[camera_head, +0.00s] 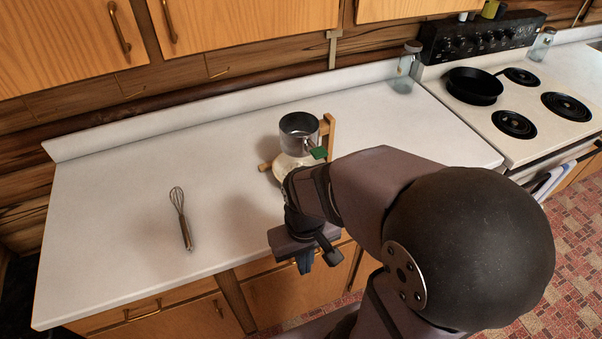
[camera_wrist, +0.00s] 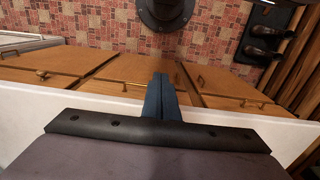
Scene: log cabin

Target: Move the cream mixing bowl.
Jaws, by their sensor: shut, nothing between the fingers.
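A pale cream rounded shape (camera_head: 287,166), which looks like the cream mixing bowl, shows on the counter below a metal pot (camera_head: 299,134). My arm hides much of it, and I cannot tell whether the pot rests in it or stands behind it. My gripper (camera_wrist: 161,80) is shut and empty, its blue fingers together in the wrist view. In the head view my wrist hangs by the counter's front edge, nearer than the bowl and apart from it. The bowl is not visible in the wrist view, which looks over cabinet fronts and floor.
A wooden frame (camera_head: 330,133) and a small green item (camera_head: 318,153) are close to the pot. A whisk (camera_head: 181,218) lies on the white counter (camera_head: 110,200), left. A glass jar (camera_head: 406,68) stands at the back. The stove holds a black pan (camera_head: 473,86). The counter's left is mostly clear.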

